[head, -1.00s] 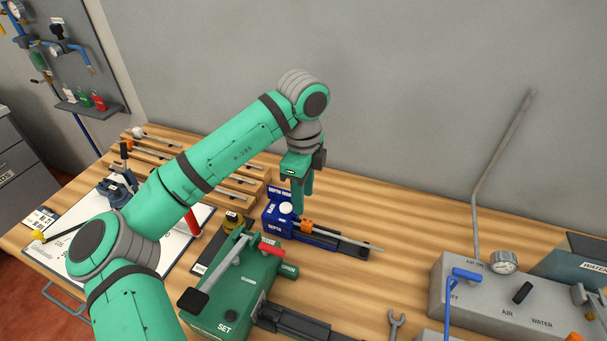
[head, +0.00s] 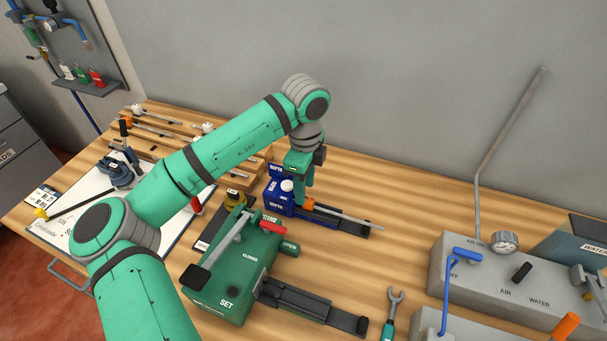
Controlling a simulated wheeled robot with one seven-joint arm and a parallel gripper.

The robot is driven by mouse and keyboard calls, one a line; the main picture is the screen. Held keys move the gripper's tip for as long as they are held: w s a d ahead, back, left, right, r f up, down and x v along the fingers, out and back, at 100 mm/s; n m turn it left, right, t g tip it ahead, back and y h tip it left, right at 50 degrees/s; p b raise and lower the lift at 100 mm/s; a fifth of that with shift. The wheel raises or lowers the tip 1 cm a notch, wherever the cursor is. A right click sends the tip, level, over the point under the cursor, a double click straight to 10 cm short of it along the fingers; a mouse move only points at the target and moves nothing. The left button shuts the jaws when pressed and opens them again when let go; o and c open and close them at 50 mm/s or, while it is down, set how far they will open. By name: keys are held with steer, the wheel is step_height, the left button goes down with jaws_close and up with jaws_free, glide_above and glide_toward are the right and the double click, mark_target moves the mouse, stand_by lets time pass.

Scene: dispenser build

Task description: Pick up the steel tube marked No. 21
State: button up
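A thin steel tube (head: 350,217) lies in the blue depth fixture (head: 282,203), sticking out to the right past an orange piece (head: 309,203). No number is legible on it. Other thin tubes with white ends lie on the wooden rack (head: 228,183) at the back left, partly behind my arm; their marks are too small to read. My gripper (head: 301,203) points down at the blue fixture, close to the orange piece and the near end of the protruding tube. Its fingertips overlap the fixture in the view, so I cannot tell whether they are apart or touch anything.
A green block (head: 235,275) with a lever stands in front of the fixture. A wrench (head: 391,312) lies right of it. A grey air and water panel (head: 500,278) with a gauge stands at the right. The bench between fixture and panel is clear.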

mark_target(309, 204)
steer(key=shift+f, duration=2.3)
jaws_close()
